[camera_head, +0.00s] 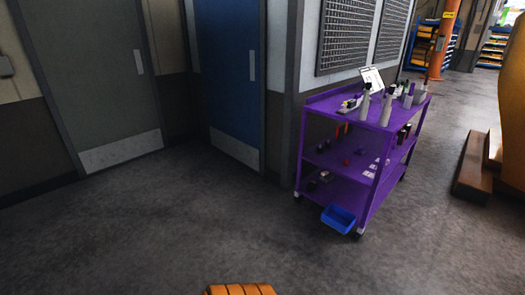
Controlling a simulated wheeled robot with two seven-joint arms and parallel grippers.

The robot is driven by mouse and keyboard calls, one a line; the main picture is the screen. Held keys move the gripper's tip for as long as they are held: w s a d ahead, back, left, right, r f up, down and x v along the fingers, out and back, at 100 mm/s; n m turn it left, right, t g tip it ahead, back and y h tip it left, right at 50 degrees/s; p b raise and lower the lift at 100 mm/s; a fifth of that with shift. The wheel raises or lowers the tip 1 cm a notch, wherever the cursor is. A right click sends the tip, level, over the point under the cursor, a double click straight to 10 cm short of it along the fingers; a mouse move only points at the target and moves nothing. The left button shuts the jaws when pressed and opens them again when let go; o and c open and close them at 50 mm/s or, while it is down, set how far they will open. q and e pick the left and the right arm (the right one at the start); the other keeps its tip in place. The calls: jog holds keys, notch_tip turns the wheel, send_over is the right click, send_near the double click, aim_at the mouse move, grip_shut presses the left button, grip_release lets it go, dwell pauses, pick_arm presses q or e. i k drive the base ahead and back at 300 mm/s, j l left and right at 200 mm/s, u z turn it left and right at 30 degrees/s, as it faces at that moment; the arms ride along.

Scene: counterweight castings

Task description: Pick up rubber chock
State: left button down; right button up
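I cannot make out a rubber chock for certain in the head view. Small dark items lie on the shelves of a purple cart (335,166), too small to tell apart. Neither of my grippers shows in this view.
The cart stands by the wall corner, with bottles on top and a blue bin (338,219) at its lower front. A grey door (90,80) and a blue door (229,75) are at left. Brown blocks (474,168) lie at right. The floor in front is clear.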

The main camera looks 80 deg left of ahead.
aim_at(313, 185)
jog(key=u, duration=2)
